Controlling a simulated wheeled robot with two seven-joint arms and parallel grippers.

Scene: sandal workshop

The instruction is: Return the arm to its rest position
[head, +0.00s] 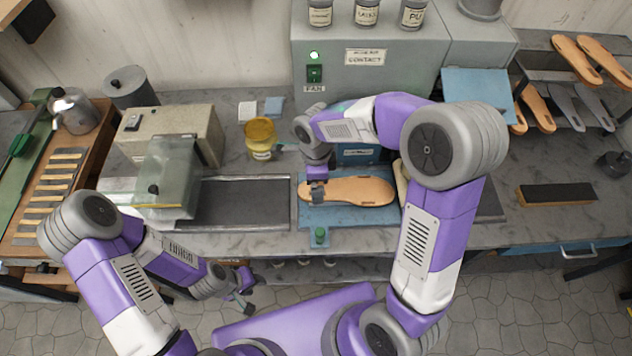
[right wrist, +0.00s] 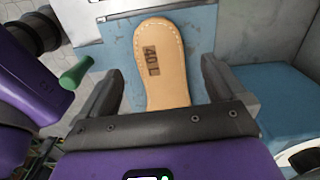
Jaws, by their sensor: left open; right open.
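My right gripper (head: 317,192) is over the heel end of a tan sandal sole (head: 352,191) on a blue plate (head: 318,216). In the right wrist view the sole (right wrist: 160,60) is stitched and stamped "40 L". The right gripper's two dark fingers (right wrist: 165,82) stand apart on either side of it. The jaws are open, and I cannot tell whether either finger touches the sole. My left gripper (head: 244,299) is open and empty, low in front of the bench's front edge. My right forearm hides part of the bench behind the sole.
A yellow jar (head: 260,138) stands behind a dark belt strip (head: 240,203). A beige machine with a clear guard (head: 168,172) stands left. A green knob (head: 320,235) projects in front of the plate. A black-topped block (head: 556,194) and shelved soles (head: 537,106) are at right.

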